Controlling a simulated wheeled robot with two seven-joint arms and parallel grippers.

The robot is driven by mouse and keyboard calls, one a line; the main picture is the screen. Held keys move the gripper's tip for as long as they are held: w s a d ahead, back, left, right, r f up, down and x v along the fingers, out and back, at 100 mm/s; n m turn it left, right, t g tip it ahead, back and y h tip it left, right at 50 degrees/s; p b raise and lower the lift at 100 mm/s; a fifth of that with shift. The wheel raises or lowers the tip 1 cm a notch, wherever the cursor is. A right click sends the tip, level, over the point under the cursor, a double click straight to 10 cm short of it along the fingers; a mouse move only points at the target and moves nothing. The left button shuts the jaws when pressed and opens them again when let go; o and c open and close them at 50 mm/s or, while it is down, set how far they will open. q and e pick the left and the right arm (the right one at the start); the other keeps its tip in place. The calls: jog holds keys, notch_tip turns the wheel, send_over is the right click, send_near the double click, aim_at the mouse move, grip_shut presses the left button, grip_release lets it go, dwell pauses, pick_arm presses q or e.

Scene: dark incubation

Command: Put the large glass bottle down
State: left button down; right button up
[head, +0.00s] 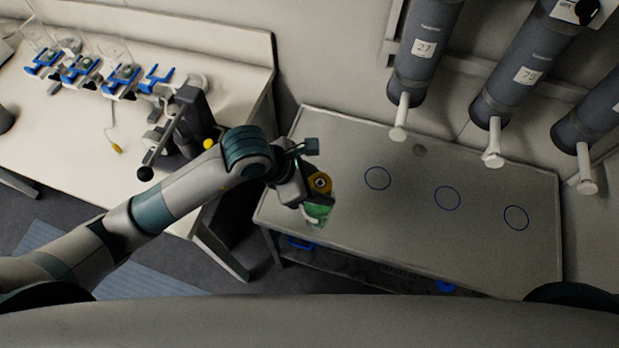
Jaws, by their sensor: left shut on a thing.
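My left gripper (298,187) reaches in from the left and is shut on the large glass bottle (318,212). The bottle has a yellow top with a dark centre and green at its body. It is over the left part of the grey table (400,238). I cannot tell whether its base touches the tabletop. The gripper hides part of the bottle. My right gripper is not in view.
Three blue rings (447,198) mark the tabletop to the right, all empty. Grey cylinders (425,50) with white spouts hang above the table's back edge. A white bench (130,110) with blue holders (122,76) stands at left.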

pick_arm(q)
jog(key=w+a+f+b, duration=0.2)
jog(key=w+f+b, duration=0.3)
jog(key=w, duration=0.5)
jog(key=shift+w+a+f, duration=0.2)
jog(key=shift+f, duration=0.4)
jog(key=shift+f+b, duration=1.2)
jog(key=shift+f, duration=0.85)
jog(key=c, duration=1)
grip_release()
jog(key=shift+f, duration=0.1)
jog(key=shift+c, duration=0.2)
jog(key=shift+a, duration=0.1)
